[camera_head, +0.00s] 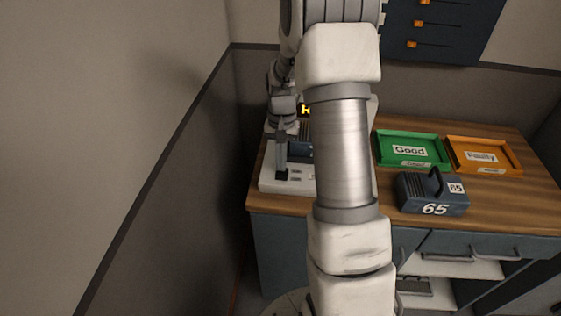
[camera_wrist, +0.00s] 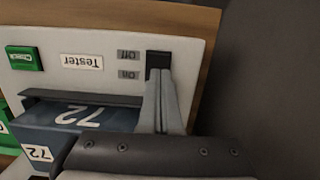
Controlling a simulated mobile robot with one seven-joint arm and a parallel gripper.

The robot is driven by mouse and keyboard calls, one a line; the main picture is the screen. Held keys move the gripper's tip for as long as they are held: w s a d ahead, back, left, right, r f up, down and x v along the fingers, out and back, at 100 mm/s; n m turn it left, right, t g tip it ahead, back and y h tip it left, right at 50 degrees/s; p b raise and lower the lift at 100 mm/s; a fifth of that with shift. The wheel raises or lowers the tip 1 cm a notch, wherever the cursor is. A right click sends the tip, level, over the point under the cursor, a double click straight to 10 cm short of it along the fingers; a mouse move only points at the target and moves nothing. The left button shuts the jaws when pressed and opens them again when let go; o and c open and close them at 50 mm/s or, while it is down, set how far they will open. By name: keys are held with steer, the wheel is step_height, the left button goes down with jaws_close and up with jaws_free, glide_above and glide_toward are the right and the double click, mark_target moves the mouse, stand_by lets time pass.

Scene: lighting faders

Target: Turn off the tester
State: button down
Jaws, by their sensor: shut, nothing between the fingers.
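The white tester (camera_head: 268,186) stands at the left end of the desk, partly hidden behind my arm. In the wrist view its panel (camera_wrist: 100,35) appears upside down, with a "Tester" label, "Off" and "On" labels, and a black switch (camera_wrist: 158,58) beside them. My gripper (camera_wrist: 158,76) is shut and empty, its fingertips at the switch, touching or very close. The fingers cover part of the switch, so I cannot tell its position. In the head view my gripper (camera_head: 282,174) points down over the tester. A blue-grey block marked 72 (camera_wrist: 60,118) sits in the tester.
A yellow-lettered display (camera_head: 305,110) is mostly hidden by my arm. A green "Good" tray (camera_head: 410,165), an orange tray (camera_head: 507,170) and a block marked 65 (camera_head: 425,190) are to the right. Wall faders (camera_head: 425,24) hang above.

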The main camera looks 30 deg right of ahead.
step_height(320, 180, up, 14)
steer(key=w+p, duration=0.1)
steer(key=p, duration=0.2)
steer(key=shift+w+d+f, duration=0.15)
steer(key=shift+d+f, duration=0.05)
steer(key=shift+d, duration=0.2)
steer(key=shift+s+a+r+b, duration=0.15)
steer(key=shift+s+a+b, duration=0.05)
steer(key=shift+s+b, duration=0.4)
steer(key=shift+s, duration=0.1)
steer(key=f, duration=0.4)
steer(key=s+f+b, duration=0.1)
steer(key=f, duration=0.4)
steer(key=a+f, duration=0.1)
steer(key=f, duration=0.4)
steer(key=shift+s, duration=0.15)
